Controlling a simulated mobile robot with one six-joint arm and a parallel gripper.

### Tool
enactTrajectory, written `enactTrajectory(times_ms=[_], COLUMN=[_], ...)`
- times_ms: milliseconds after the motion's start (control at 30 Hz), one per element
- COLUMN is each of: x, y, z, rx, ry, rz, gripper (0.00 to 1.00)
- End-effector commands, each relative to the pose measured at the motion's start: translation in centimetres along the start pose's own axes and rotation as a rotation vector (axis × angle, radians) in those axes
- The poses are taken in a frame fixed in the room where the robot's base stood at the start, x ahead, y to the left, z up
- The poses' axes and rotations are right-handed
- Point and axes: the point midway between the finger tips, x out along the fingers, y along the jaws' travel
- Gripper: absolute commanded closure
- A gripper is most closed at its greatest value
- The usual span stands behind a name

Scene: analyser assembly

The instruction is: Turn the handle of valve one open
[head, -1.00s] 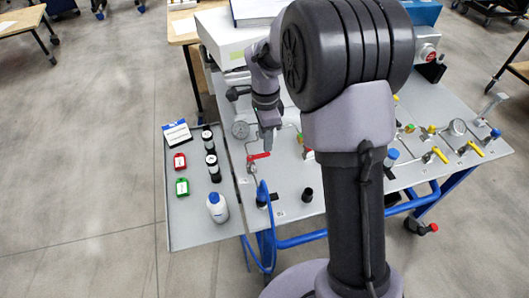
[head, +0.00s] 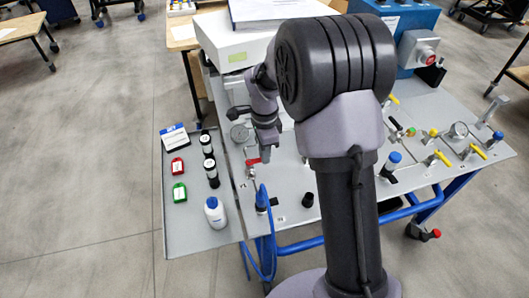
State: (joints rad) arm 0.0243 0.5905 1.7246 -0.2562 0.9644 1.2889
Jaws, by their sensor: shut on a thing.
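A red valve handle (head: 253,162) sits on a small fitting at the left part of the grey panel. My gripper (head: 265,157) points down at the handle's right end and is shut on it. The gripper covers that end of the handle, and the fingertips are too small to make out. The picture does not show clearly how far the handle is turned.
A grey side tray (head: 180,240) holds a white bottle (head: 215,212), red and green tags and black-capped vials. A blue hose (head: 265,215) hangs at the panel's front. Yellow-handled valves (head: 443,158) stand at right. My arm hides the middle.

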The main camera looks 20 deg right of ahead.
Motion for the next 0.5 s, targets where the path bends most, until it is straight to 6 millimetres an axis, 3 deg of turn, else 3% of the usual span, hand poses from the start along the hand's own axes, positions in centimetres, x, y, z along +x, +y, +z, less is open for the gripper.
enactTrajectory(times_ms=[267,500], x=[-0.2,-0.3], y=[-0.3,-1.2], z=[0.0,0.2], rx=[-0.072,-0.256], ry=[0.0,0.0], rz=[0.001,0.001], gripper=[1.0,1.0])
